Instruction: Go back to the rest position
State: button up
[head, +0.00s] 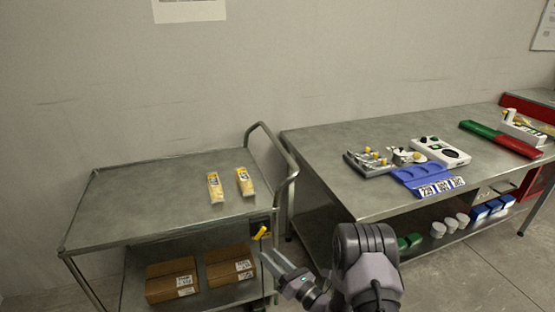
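My gripper (270,254) is in front of the right end of the steel trolley, low in the head view. Its two pale fingers point up and to the left and look apart, with nothing seen between them. My arm rises from the bottom edge, bent at a dark grey joint. The gripper overlaps the trolley's lower right part in the picture; I cannot tell the distance between them.
To the right, a steel table (330,150) bears a blue tray (408,174), a white device (441,151) and a green and red strip (501,139).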

jog(key=s+a+r+n+g+y, duration=0.1)
jog(key=s+a+r+n+g, duration=0.3)
jog(key=s+r+n+g, duration=0.5)
jog(key=s+a+r+n+g+y, duration=0.2)
jog(key=s+a+r+n+g, duration=0.35)
jog(key=r, duration=0.65)
jog(key=s+d+r+n+h, duration=0.1)
jog(key=s+d+n+h, duration=0.35)
jog(key=s, duration=0.35)
jog(key=s+d+r+n+h, duration=0.1)
jog(key=s+d+n+h, duration=0.35)
jog(key=s+n, duration=0.2)
jog(key=s+d+r+n+t+h, duration=0.1)
jog(key=d+t+h, duration=0.1)
jog(key=d, duration=0.3)
jog(key=s+d+r+n+t+h, duration=0.1)
jog(key=s+d+n+t+h, duration=0.1)
jog(key=d, duration=0.4)
jog(key=shift+s+d+r+t+h, duration=0.2)
jog(key=shift+s+t+h, duration=0.1)
jog(key=shift+t+h, duration=0.55)
